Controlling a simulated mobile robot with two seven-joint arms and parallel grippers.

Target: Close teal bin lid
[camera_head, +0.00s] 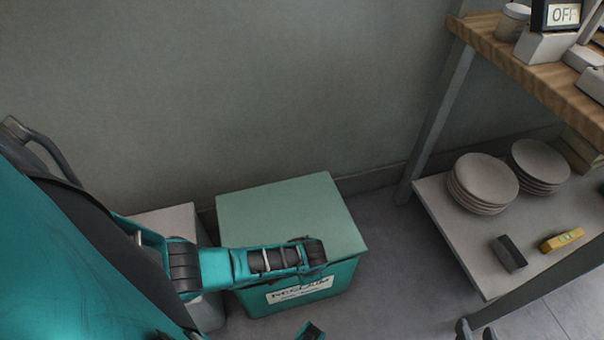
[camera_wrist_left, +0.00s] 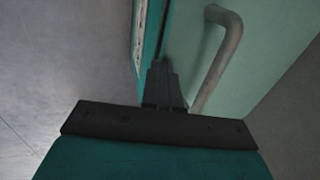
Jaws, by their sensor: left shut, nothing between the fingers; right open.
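The teal bin (camera_head: 340,279) stands on the floor against the wall, with a white label on its front. Its pale teal lid (camera_head: 285,208) lies flat over the top; I cannot tell whether a thin gap is left at the front edge. My left arm reaches across the bin's front edge and hides part of it. In the left wrist view my left gripper (camera_wrist_left: 161,70) is shut and empty at the lid's edge, beside a grey curved handle (camera_wrist_left: 222,55) on the pale teal surface. My right gripper (camera_head: 476,330) is open and empty at the bottom edge of the head view.
A pale box (camera_head: 168,218) stands left of the bin, partly behind my arm. On the right, a shelf rack holds stacked plates (camera_head: 483,182), a dark block (camera_head: 509,254) and a yellow level (camera_head: 562,240). The floor between bin and rack is clear.

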